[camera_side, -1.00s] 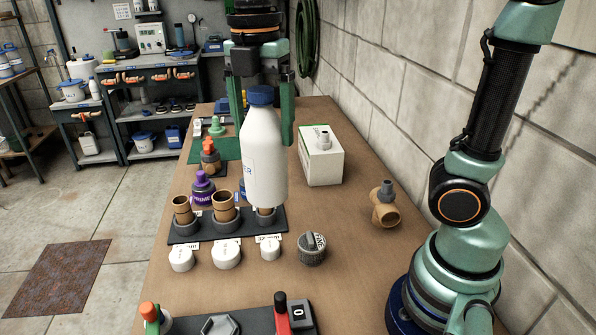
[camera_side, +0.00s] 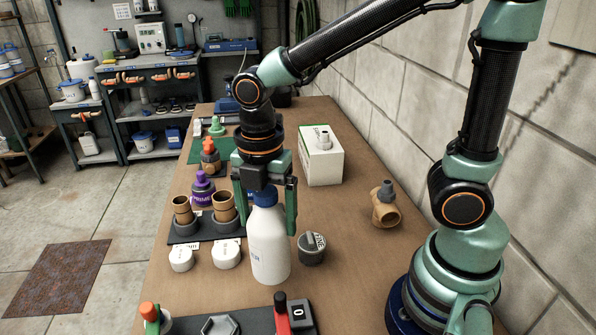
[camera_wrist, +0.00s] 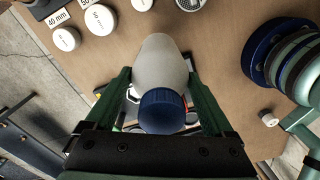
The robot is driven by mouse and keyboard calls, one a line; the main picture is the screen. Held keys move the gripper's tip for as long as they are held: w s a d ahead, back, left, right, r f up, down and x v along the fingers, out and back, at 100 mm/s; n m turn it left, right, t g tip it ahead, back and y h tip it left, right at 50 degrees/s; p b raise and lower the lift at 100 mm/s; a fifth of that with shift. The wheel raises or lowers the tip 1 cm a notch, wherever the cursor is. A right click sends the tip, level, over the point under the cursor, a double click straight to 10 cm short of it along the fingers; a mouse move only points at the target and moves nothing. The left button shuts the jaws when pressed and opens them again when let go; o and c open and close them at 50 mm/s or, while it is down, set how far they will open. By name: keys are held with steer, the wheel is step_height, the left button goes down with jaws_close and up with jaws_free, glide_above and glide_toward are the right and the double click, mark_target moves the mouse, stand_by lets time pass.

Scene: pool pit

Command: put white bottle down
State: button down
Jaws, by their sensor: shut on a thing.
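The white bottle (camera_side: 269,250) with a blue cap hangs upright between the fingers of my gripper (camera_side: 264,215), which is shut on it near the shoulder. Its base is at or just above the wooden bench top (camera_side: 345,270); I cannot tell if it touches. In the wrist view the white bottle (camera_wrist: 160,62) sits between both green fingers of my gripper (camera_wrist: 159,80), blue cap towards the camera.
White caps (camera_side: 226,254) and a grey round cap (camera_side: 311,248) stand close to the bottle. A dark tray (camera_side: 245,323) with a red lever is in front. Brown fittings stand in a rack (camera_side: 185,232). A brown valve (camera_side: 385,206) and a white box (camera_side: 322,158) are right; bench between is clear.

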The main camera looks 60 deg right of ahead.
steer(key=shift+f, duration=2.85)
jaws_free()
steer(key=shift+f, duration=0.15)
